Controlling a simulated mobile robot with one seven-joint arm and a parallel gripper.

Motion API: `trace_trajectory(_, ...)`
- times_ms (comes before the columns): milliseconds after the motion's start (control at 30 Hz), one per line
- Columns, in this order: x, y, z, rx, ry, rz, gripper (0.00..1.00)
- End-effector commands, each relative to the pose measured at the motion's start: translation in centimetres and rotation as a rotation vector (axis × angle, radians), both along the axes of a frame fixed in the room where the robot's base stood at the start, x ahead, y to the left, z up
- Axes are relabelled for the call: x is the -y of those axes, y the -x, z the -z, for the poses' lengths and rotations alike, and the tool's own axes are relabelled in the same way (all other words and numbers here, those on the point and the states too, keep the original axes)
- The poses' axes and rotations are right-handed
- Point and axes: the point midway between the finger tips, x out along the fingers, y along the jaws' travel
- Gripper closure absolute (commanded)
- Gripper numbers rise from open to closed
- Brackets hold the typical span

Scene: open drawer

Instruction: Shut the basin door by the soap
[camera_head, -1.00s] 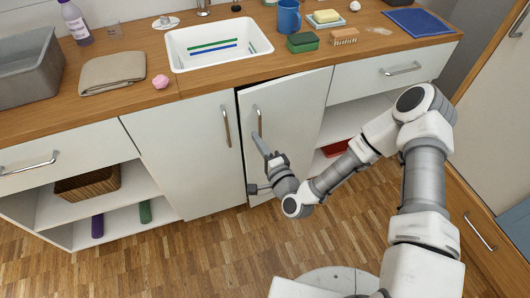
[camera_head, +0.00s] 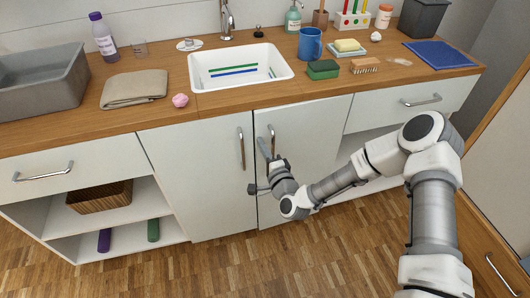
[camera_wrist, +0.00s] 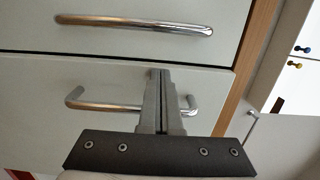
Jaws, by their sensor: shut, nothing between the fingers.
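The right basin door (camera_head: 315,130) is the one nearer the soap. It now looks about flush with the left basin door (camera_head: 195,180); a small remaining gap cannot be ruled out. The soap (camera_head: 346,45) is a yellow bar on a dish, right of the white basin (camera_head: 240,84). My gripper (camera_head: 264,148) is shut and empty, its fingertips at the right door beside its upright handle (camera_head: 271,138). In the wrist view, my fingers (camera_wrist: 162,75) overlap the right door's handle (camera_wrist: 90,105); contact is unclear. The left door's handle (camera_wrist: 140,22) is also there.
Open shelves with a basket (camera_head: 100,197) lie left of the doors. A drawer with a handle (camera_head: 421,100) is to the right, above an open shelf. The counter holds a blue mug (camera_head: 310,43), a green sponge (camera_head: 322,69) and a brush (camera_head: 364,66). Floor before the doors is clear.

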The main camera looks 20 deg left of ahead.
Motion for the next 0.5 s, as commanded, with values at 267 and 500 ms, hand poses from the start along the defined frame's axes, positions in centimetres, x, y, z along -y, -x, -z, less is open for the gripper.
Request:
trace_trajectory(267, -1.7, -1.7, 0.1, 0.002, -0.003, 0.122, 1.0)
trace_trajectory(500, -1.8, -1.9, -0.2, 0.001, -0.004, 0.135, 1.0)
